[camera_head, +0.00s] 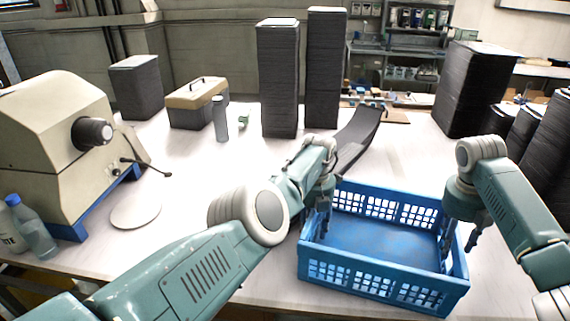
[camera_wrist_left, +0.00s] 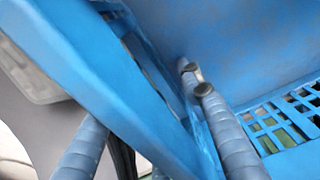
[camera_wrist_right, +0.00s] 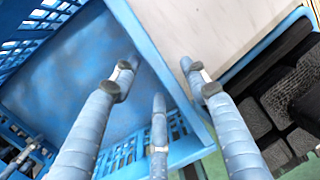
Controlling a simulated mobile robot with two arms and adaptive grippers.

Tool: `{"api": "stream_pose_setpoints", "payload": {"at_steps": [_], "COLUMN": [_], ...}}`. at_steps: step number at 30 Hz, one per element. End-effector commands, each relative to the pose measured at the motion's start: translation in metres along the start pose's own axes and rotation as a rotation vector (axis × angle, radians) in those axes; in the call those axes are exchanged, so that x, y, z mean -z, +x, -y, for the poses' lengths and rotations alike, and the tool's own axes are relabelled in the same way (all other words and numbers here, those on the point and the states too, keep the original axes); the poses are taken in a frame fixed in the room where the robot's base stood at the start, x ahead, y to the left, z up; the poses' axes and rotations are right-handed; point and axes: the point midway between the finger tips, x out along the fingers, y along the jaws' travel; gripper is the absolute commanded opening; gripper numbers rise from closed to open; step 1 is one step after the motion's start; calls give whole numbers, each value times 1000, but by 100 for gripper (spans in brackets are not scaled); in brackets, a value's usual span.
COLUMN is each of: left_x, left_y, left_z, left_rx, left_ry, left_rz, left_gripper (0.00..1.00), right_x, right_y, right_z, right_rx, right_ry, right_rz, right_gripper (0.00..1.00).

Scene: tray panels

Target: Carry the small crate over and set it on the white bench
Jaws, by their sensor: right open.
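The small crate (camera_head: 388,288) is blue with lattice walls and looks empty. It stands upright on a white table. My left gripper (camera_head: 322,208) is at its left wall. In the left wrist view my left gripper (camera_wrist_left: 160,80) has fingers on both sides of that wall; the outer fingertip is hidden, so its grip is unclear. My right gripper (camera_head: 462,238) is at the right wall. In the right wrist view my right gripper (camera_wrist_right: 158,70) is open, its fingers spread around the crate's wall (camera_wrist_right: 160,50). I cannot make out a separate white bench.
Dark stacks (camera_head: 278,80) stand behind, with more at the right (camera_head: 470,90). A toolbox (camera_head: 197,103), a grey cylinder (camera_head: 220,120) and a beige machine (camera_head: 50,130) are on the left. A dark curved piece (camera_head: 358,135) lies just behind the crate.

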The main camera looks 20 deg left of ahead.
Motion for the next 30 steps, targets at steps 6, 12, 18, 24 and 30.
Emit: {"api": "stream_pose_setpoints", "payload": {"at_steps": [6, 12, 18, 24, 30], "left_x": [-2, -2, 0, 1, 1], "left_y": [-10, -44, -87, -114, -121], "left_z": [0, 1, 1, 1, 0], "left_rx": [0, 2, 2, 2, 0], "left_ry": [0, -2, -1, 1, 1], "left_rz": [5, 9, 4, 2, 0], "left_gripper": [37, 37, 37, 37, 37], "right_x": [0, 0, 0, 0, 0], "right_y": [1, 1, 1, 1, -8], "right_z": [1, 1, 2, 2, 1], "right_rx": [1, 2, 2, 2, 1], "right_ry": [1, 1, 1, 1, 0], "right_rz": [-2, -2, -2, -2, 0], "right_gripper": [45, 45, 45, 45, 45]}}
